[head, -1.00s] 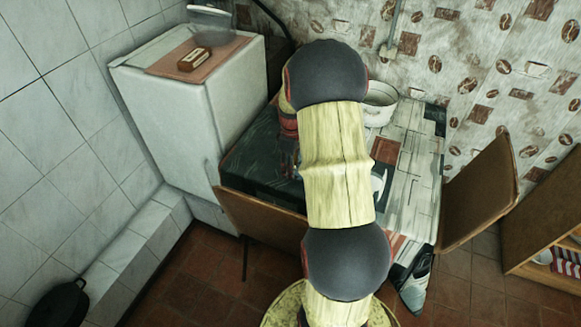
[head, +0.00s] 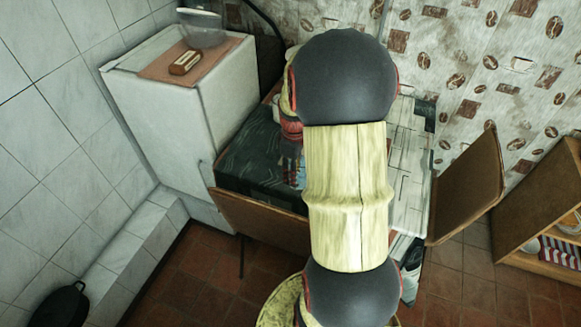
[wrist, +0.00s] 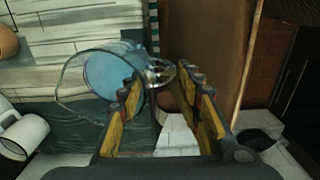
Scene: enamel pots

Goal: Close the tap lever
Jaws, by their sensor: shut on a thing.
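In the wrist view, a clear glass vessel with blue contents (wrist: 100,75) lies across the picture above a table. A small metallic tap (wrist: 160,72) shows at its right end, between my gripper's fingertips. My gripper (wrist: 160,85) has its yellow-padded fingers on both sides of the tap, shut on the tap lever. The lever's exact shape and position are too small and dark to tell. In the head view my own arm hides the gripper, the tap and the vessel.
A white mug (wrist: 24,132) is at the left of the wrist view. In the head view, a white cabinet (head: 165,125) with a brown box (head: 185,62) on top stands left of the table (head: 240,155). A brown chair back (head: 468,185) and a shelf (head: 545,215) are on the right.

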